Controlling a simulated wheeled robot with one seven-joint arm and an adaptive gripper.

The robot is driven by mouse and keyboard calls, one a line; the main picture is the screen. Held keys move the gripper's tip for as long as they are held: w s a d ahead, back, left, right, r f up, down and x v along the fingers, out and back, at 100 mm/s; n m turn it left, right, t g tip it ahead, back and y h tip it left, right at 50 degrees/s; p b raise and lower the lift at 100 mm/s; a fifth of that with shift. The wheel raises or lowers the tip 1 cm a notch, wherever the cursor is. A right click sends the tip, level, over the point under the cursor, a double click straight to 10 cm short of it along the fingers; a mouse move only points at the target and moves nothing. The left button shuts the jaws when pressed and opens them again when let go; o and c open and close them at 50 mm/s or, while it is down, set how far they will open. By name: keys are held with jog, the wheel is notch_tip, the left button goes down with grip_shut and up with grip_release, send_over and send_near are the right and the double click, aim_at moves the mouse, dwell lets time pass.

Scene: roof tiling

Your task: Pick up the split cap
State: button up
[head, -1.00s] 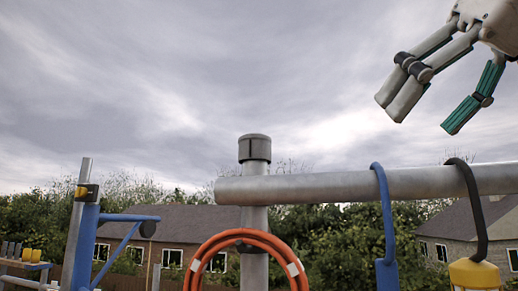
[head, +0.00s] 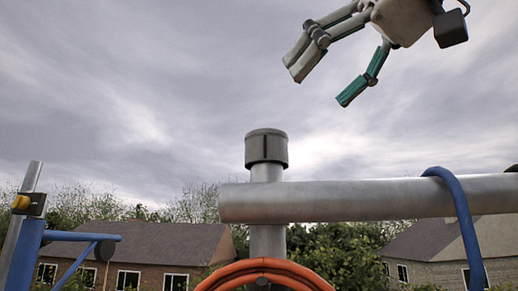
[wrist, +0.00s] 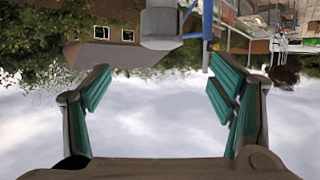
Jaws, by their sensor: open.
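The split cap (head: 266,148) is a dark grey cylinder with a vertical line down its side. It sits upright on top of a thinner metal post (head: 267,174). My gripper (head: 322,82) is in the air above and to the right of the cap in the head view, its fingers spread and empty. In the wrist view the scene is upside down, and the cap (wrist: 161,28) appears beyond the fingertips, near the top centre. My open gripper (wrist: 161,82) shows green pads on both sides, apart from the cap.
A thick horizontal pipe (head: 340,200) crosses just below the cap and runs right. A blue hook (head: 458,215) hangs over it. An orange hose coil (head: 264,268) hangs on the post below. A blue frame (head: 28,245) stands at left. Open sky surrounds the gripper.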

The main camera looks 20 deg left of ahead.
aim_at(280, 131)
jog(key=x, duration=0.6)
jog(key=shift+a+f, duration=0.1)
jog(key=shift+p+x, duration=0.5)
jog(key=shift+x, duration=2.2)
jog(key=shift+s+f, duration=0.1)
jog(key=shift+f, duration=0.1)
jog(key=shift+c, duration=0.2)
jog(key=c, duration=1.1)
